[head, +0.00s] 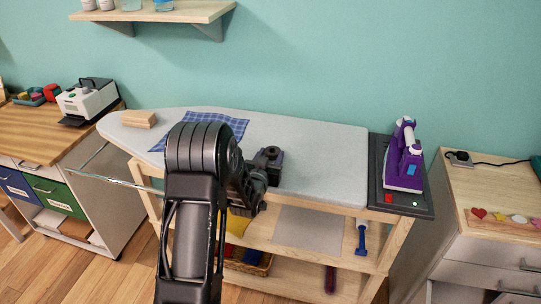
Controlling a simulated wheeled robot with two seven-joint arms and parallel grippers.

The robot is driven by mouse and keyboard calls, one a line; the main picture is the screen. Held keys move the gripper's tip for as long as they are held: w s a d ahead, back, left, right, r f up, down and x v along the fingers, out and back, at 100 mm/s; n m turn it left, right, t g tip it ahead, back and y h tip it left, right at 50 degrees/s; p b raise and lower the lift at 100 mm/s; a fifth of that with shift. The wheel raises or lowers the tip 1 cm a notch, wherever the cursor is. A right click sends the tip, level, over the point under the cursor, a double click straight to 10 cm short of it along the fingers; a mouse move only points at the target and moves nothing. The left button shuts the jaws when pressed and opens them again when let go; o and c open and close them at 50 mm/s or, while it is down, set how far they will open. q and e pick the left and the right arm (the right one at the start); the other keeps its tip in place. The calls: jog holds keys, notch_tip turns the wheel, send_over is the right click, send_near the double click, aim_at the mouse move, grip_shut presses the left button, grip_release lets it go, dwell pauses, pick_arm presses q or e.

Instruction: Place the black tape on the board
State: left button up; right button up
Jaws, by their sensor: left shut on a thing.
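The board is the grey padded ironing board (318,165) along the wall, with a blue checked cloth (225,125) lying on it. My left arm comes up in front of it and covers part of its front edge. My left gripper (266,172) is over the front middle of the board, right of the cloth. It is shut on a small dark thing, which I take to be the black tape (271,155). Dark gripper and tape are hard to tell apart, and I cannot tell whether the tape touches the board. My right gripper is out of view.
A wooden block (139,119) sits at the board's left end. A purple iron (404,165) stands on a dark rest (381,150) at the right end. The board's right half is clear. A shelf (296,227) below holds a blue-handled tool (361,237).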

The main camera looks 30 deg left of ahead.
pick_arm(q)
jog(key=shift+f+b, duration=0.2)
jog(key=shift+b, duration=0.2)
jog(key=o, duration=1.3)
jog(key=shift+r, duration=0.1)
jog(key=shift+r, duration=0.1)
jog(key=shift+r+p, duration=0.2)
jog(key=shift+p, duration=0.3)
jog(key=shift+s+f, duration=0.1)
jog(key=shift+s, duration=0.3)
jog(key=b+v, duration=0.2)
jog(key=v, duration=0.9)
jog(key=shift+s+d, duration=0.1)
jog(key=shift+d, duration=0.05)
